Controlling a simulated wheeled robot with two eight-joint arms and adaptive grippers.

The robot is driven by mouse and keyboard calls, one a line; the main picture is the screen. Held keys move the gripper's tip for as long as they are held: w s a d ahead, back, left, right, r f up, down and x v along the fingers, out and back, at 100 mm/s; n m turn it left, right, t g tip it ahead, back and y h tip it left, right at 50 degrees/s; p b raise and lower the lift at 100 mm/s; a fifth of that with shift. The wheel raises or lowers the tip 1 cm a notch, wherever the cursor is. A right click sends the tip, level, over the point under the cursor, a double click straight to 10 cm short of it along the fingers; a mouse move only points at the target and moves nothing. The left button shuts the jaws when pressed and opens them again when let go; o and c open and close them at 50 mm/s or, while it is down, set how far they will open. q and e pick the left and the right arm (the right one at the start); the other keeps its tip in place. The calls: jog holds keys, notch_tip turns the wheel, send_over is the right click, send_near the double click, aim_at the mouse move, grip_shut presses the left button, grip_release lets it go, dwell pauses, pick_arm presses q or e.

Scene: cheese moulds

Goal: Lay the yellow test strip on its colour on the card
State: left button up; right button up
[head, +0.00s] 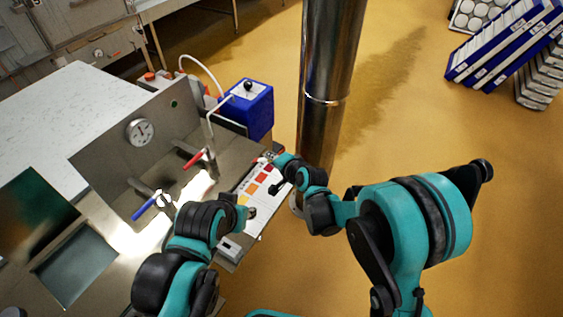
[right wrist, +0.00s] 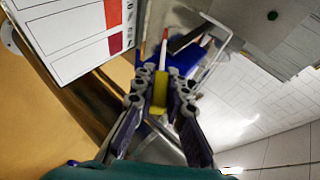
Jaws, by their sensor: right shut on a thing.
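The yellow test strip (right wrist: 160,90) is held upright between the fingertips of my right gripper (right wrist: 161,88) in the right wrist view. In the head view my right gripper (head: 279,174) is over the right edge of the colour card (head: 253,217); I cannot make out the strip there. The white card, with patches from red to yellow and orange, lies on the steel counter. In the right wrist view the card (right wrist: 70,58) shows at upper left with red patches, apart from the strip. My left gripper (head: 248,212) is near the card's lower left; its fingers are too small to read.
A steel sink unit (head: 120,165) with red (head: 195,158) and blue (head: 144,209) tap handles is left of the card. A blue box (head: 246,108) stands behind. A steel column (head: 328,90) rises close behind my right arm.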

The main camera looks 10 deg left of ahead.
jog(key=shift+f+b, duration=2.55)
jog(key=shift+f, duration=1.35)
jog(key=o, duration=0.8)
jog(key=v, duration=1.2)
jog(key=shift+d, duration=0.1)
